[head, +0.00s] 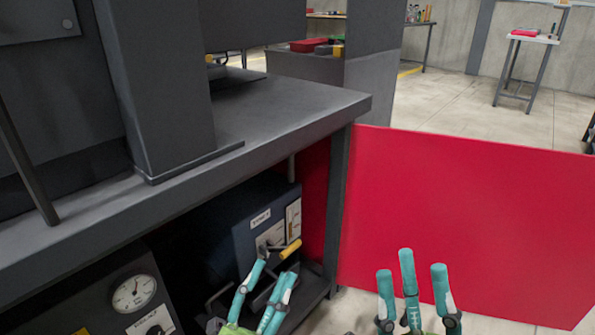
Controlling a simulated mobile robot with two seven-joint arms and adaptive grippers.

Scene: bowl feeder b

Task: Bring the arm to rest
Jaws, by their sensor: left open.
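My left gripper (273,274) is at the bottom centre of the head view, in front of the lower shelf of the bench. Its teal and white fingers are apart, with nothing seen between them. Its fingertips overlap, in the picture, the front of a dark blue box (235,228) near a yellow-ended lever (290,249); I cannot tell whether they touch. My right gripper (412,272) is further right, in front of a red panel. Its fingers point up, spread apart and empty. Both wrists are cut off by the lower edge.
A dark bench (270,112) with a thick post (160,85) fills the left. Below it is a box with a round gauge (134,293). The red panel (465,220) stands at the right. Open floor (465,95) and a small table (535,38) lie beyond.

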